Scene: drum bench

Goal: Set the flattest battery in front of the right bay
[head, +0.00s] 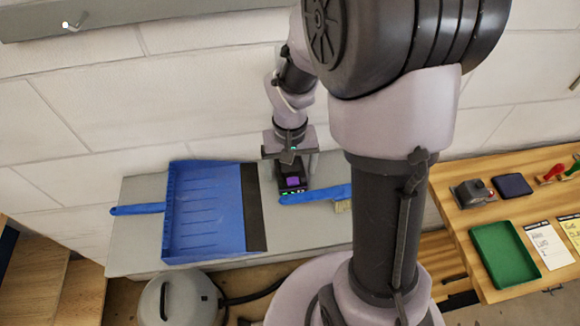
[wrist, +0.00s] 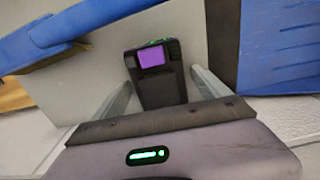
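A black battery (head: 293,183) with a purple panel and small green lights lies on a grey bench, below my gripper (head: 291,168). In the wrist view the battery (wrist: 160,80) is between the two fingers of my gripper (wrist: 157,90), with a gap on each side. The fingers are apart and do not visibly touch it. I see no other battery that I can make out, and no bay that I can identify in either view.
On the grey bench (head: 140,235), a blue dustpan (head: 205,205) lies left of the battery and a blue brush (head: 315,195) lies close on its right. A wall (head: 120,110) stands behind. A wooden table at right holds a green tray (head: 504,254), cards and small tools.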

